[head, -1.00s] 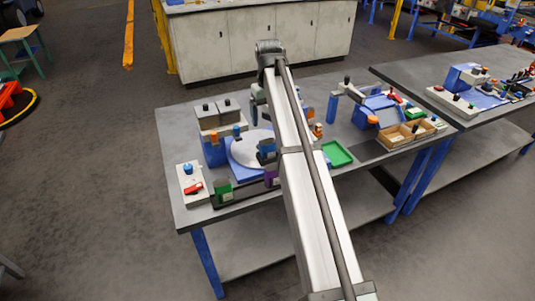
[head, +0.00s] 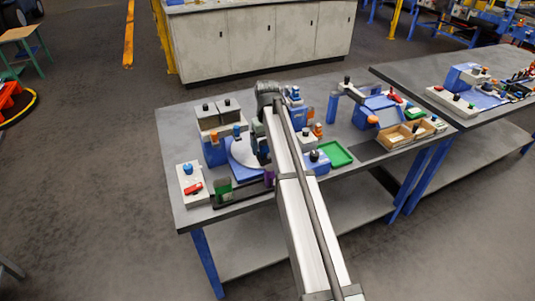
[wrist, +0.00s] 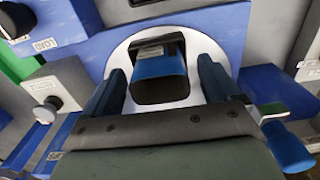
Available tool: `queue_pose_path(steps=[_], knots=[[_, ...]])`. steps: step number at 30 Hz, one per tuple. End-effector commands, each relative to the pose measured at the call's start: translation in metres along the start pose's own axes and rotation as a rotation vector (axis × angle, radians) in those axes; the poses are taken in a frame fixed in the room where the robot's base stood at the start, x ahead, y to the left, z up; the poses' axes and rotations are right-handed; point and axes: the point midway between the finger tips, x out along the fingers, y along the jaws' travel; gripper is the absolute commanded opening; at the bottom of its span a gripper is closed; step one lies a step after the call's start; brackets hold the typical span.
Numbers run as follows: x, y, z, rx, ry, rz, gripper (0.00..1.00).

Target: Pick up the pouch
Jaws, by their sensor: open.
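A blue pouch (wrist: 160,68) with a dark near end and a small label stands on a round white disc (wrist: 203,43) in the wrist view. My gripper (wrist: 160,80) is open, with one dark blue finger on each side of the pouch. I cannot tell whether either finger touches it. In the head view my arm hides the pouch, and the gripper is mostly hidden near the right side of the white disc (head: 240,150).
Near the disc are a green item (head: 223,190), a partly hidden purple item (head: 269,178) and a white box with a blue knob (head: 190,183). A green tray (head: 336,153) and a wooden divided box (head: 405,136) stand to the right.

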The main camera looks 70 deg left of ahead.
Motion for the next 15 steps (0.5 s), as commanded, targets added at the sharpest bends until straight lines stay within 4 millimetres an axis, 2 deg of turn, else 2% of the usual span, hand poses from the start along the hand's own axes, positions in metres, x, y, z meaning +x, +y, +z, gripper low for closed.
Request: queue_pose_path(steps=[3,10,15], knots=[[0.0112,0.0002,0.0002,0.0,-0.001,0.0,0.89],[0.0121,0.0002,-0.0002,0.0,0.0,0.0,0.89],[0.0119,0.0002,-0.0002,0.0,0.0,0.0,0.73]])
